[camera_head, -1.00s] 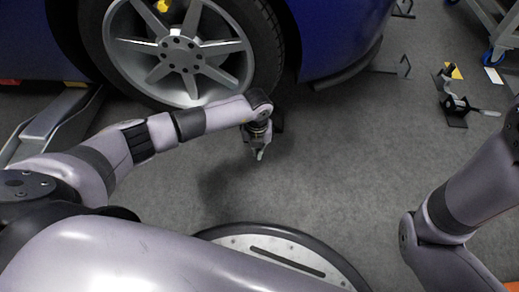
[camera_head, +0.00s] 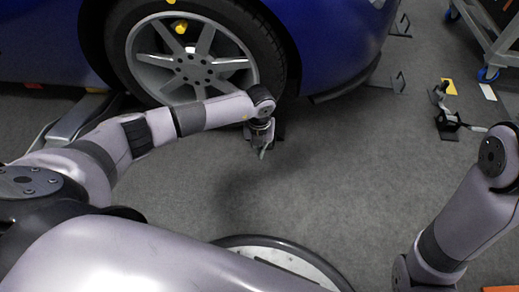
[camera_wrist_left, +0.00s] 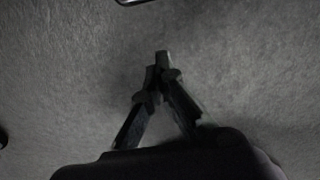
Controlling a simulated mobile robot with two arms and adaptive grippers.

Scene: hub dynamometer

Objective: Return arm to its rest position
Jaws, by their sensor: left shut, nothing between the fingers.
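My left arm reaches in from the left of the head view, in front of the car's wheel (camera_head: 185,60). Its gripper (camera_head: 262,152) points down over the grey floor and is shut and empty. In the left wrist view the two fingers of the left gripper (camera_wrist_left: 160,68) meet at their tips with only bare floor beyond them. My right arm shows at the right edge of the head view; its gripper is out of view.
A blue car (camera_head: 330,40) stands behind the left arm. A wheeled cart (camera_head: 495,35) is at the upper right. A small black floor fixture (camera_head: 447,122) stands at the right, near a yellow marker (camera_head: 449,87). The floor (camera_head: 340,180) between my arms is clear.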

